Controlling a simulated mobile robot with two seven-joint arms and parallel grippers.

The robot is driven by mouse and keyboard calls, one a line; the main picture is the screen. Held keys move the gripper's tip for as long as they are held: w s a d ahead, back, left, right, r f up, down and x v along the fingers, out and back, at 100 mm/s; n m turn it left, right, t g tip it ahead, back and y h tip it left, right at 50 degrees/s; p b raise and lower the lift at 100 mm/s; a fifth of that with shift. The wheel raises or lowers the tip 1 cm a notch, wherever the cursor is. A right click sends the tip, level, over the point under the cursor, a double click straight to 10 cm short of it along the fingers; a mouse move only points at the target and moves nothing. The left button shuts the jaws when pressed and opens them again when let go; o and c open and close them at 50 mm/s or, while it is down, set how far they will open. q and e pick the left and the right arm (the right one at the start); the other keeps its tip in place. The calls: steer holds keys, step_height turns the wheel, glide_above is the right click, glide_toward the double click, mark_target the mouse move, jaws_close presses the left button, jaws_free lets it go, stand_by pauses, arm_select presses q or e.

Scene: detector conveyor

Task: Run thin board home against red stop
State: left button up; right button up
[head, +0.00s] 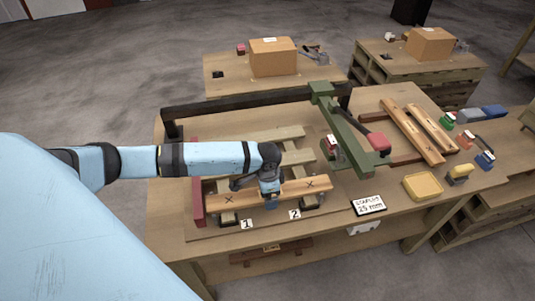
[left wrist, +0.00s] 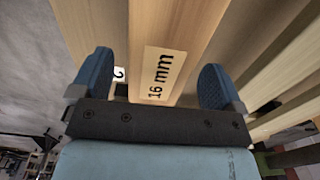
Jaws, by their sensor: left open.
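The thin board (head: 235,200), pale wood with dark X marks, lies across two supports near the bench's front edge. Its left end is close to the red stop (head: 197,200); I cannot tell whether they touch. My left gripper (head: 270,190) is over the board's middle and hides part of it. In the left wrist view, my left gripper (left wrist: 154,80) is open, with one blue finger on each side of a wooden piece labelled "16 mm" (left wrist: 160,75). There is a visible gap at the finger on the right. My right gripper is not in view.
A green beam (head: 345,130) with a red-ended lever (head: 376,140) stands right of the board. Number cards 1 (head: 246,224) and 2 (head: 294,214), a "25 mm" sign (head: 368,204) and a yellow tray (head: 423,187) lie along the front. Spare boards (head: 412,130) lie at right.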

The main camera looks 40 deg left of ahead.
arm_select(q)
steer(key=c, duration=1.1)
steer(key=shift+s+a+r+p, duration=0.1)
steer(key=shift+s+a+p, duration=0.1)
steer(key=shift+p, duration=0.2)
steer(key=shift+s+a, duration=0.3)
steer(key=o, duration=1.1)
step_height(320, 180, up, 14)
steer(key=shift+f, duration=0.2)
